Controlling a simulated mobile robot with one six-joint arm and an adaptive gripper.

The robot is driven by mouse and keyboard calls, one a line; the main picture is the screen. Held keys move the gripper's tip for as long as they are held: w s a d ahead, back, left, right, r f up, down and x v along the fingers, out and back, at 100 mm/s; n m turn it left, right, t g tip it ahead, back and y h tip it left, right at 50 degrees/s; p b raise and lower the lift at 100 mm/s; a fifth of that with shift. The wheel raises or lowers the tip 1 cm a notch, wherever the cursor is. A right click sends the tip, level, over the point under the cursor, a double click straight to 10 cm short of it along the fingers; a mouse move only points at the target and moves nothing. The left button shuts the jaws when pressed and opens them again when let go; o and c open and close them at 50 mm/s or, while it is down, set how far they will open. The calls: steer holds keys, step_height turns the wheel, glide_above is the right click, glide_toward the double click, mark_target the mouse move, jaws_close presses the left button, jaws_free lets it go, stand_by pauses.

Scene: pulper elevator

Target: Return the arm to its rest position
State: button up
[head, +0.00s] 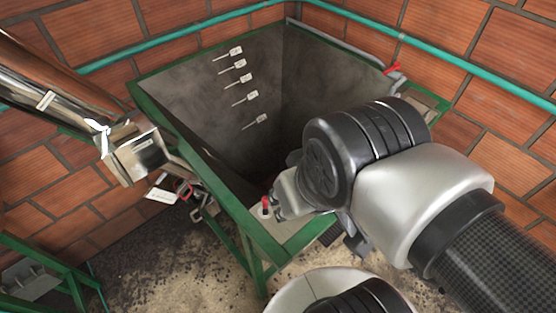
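My arm reaches in from the lower right. Its dark wrist joint hides much of my gripper (281,205), whose grey parts show at the near corner of the green-framed tank. They are right beside a small red-topped control (266,202) standing on a pale corner plate. I cannot tell whether they touch it. Nothing is seen held, and the fingers are too hidden to show whether they are open or shut.
The deep grey tank (190,85) has a green rim and several white level tags (238,82) inside. A metal chute (140,155) hangs at left. A red-handled valve (393,68) sits at the back right rim. A teal pipe (455,72) runs along the brick walls. Green framing (45,250) stands lower left.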

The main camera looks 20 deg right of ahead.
step_height(320, 180, down, 15)
steer(key=b, duration=1.5)
steer(key=shift+f, duration=0.15)
